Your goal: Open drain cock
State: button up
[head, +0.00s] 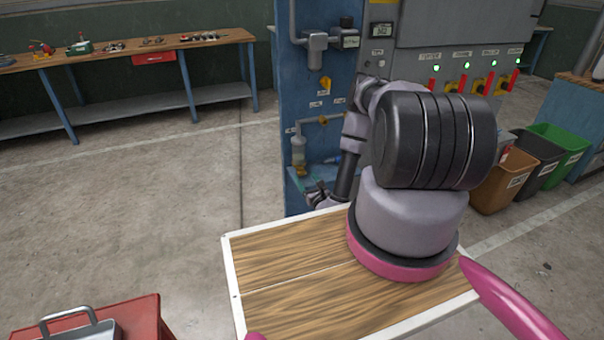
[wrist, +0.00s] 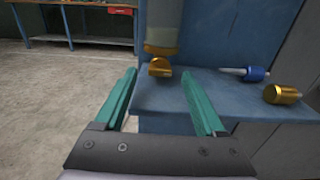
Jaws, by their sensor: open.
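A brass drain cock (wrist: 160,68) hangs under a filter bowl (wrist: 163,25) in the wrist view. In the head view the bowl (head: 298,150) is on the left side of the blue panel (head: 310,80), with brass at its lower end. My gripper (wrist: 158,82) is open, its two teal fingers pointing toward the drain cock. The cock appears between the fingertips in the picture, and nothing is held. Whether the fingers touch it cannot be told. In the head view my gripper (head: 318,194) is small and dark, low in front of the panel.
A blue shelf (wrist: 205,103) lies below the bowl. On it are a blue-ended tool (wrist: 250,73) and a brass cylinder (wrist: 283,94), right of my fingers. A workbench (head: 120,55) stands back left. Bins (head: 508,180) stand at the right. Open floor lies to the left.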

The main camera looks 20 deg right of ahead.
aim_at(304, 174)
jog(key=shift+w+a, duration=0.1)
jog(key=shift+w, duration=2.2)
jog(key=shift+c, duration=0.4)
grip_shut()
jog(key=shift+m, duration=2.3)
jog(key=shift+o, duration=0.4)
grip_release()
jog(key=s, duration=1)
jog(key=shift+s+d, duration=0.25)
jog(key=shift+s, duration=0.15)
